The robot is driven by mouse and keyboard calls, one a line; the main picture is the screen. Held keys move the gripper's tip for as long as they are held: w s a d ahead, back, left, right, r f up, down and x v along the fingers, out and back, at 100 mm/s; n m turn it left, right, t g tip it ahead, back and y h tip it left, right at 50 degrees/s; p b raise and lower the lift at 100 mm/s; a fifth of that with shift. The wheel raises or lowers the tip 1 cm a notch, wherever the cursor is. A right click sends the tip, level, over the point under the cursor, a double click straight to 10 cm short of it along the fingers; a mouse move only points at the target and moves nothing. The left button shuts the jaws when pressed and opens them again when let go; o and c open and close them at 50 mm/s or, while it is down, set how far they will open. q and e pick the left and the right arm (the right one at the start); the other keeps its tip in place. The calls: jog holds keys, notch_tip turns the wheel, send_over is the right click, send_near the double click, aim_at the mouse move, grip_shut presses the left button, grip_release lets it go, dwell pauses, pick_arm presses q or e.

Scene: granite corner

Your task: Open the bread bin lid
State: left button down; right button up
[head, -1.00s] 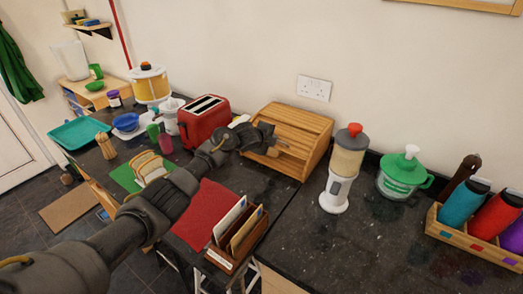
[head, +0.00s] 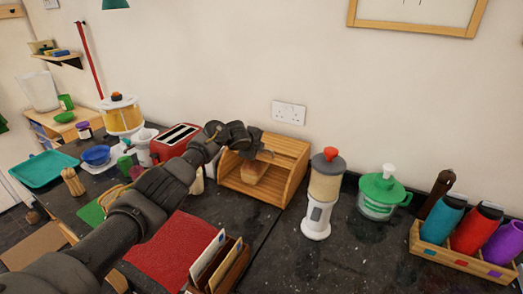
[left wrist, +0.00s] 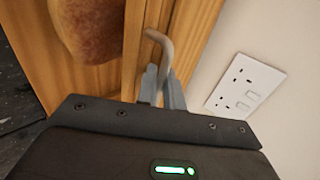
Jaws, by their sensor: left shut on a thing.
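The wooden bread bin (head: 297,178) stands against the wall on the dark granite counter. Its front is open, and a brown loaf (head: 253,172) shows inside. The lid (head: 286,147) is raised to the upper part of the bin. My left gripper (head: 264,153) is at the raised lid's edge, above the opening. In the left wrist view my left gripper (left wrist: 162,88) is shut on the curved lid handle (left wrist: 164,45), with the loaf (left wrist: 88,25) close by on the left. My forearm hides part of the bin's left side. My right gripper is not in view.
A red toaster (head: 174,141) stands left of the bin, near my arm. A dispenser with a red knob (head: 322,190) stands close on its right, then a green-lidded jar (head: 382,195) and a bottle crate (head: 455,255).

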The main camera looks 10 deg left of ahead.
pick_arm(q)
jog(key=shift+f, duration=0.1)
jog(key=c, duration=1.7)
grip_release()
jog(key=shift+s, duration=0.1)
jog(key=shift+s, duration=0.1)
jog(key=v, duration=1.1)
jog(key=shift+w+b, duration=0.2)
jog(key=shift+b, duration=0.2)
